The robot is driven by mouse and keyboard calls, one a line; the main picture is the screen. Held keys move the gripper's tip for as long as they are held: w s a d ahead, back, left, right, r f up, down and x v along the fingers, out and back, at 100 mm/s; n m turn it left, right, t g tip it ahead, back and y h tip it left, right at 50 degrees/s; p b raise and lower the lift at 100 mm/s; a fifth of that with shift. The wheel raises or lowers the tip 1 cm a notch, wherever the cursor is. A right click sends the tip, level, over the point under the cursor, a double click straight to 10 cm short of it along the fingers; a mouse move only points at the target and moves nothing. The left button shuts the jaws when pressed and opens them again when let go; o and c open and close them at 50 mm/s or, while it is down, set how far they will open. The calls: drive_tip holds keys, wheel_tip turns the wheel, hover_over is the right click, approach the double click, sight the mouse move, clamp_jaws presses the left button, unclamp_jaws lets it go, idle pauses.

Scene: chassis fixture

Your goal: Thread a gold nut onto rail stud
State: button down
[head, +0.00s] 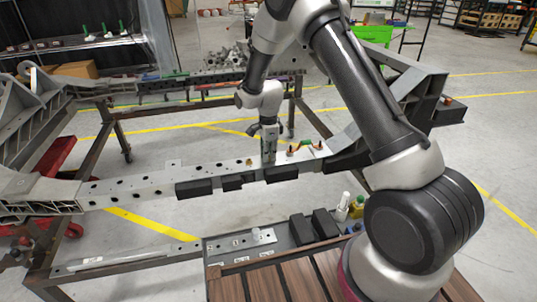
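The grey chassis rail (140,188) runs across the middle of the head view, with a row of dark holes along it. My gripper (268,160) points down at the rail's right half, its tips at or just above the rail. The fingers are too small to tell whether they are open, shut or holding a nut. A small gold-brown piece (250,162), possibly a nut or stud, shows on the rail just left of my gripper. A green and orange part (305,147) sits on the rail to the right. No stud shows clearly under the fingers.
Black blocks (194,188) are fixed along the rail's near side. A wood-slatted bench (265,285) in front holds a metal plate, black boxes and small bottles (343,206). A second rail (175,92) with parts lies behind. Open floor shows between the rails.

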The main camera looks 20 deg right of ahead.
drive_tip(key=shift+r, duration=1.25)
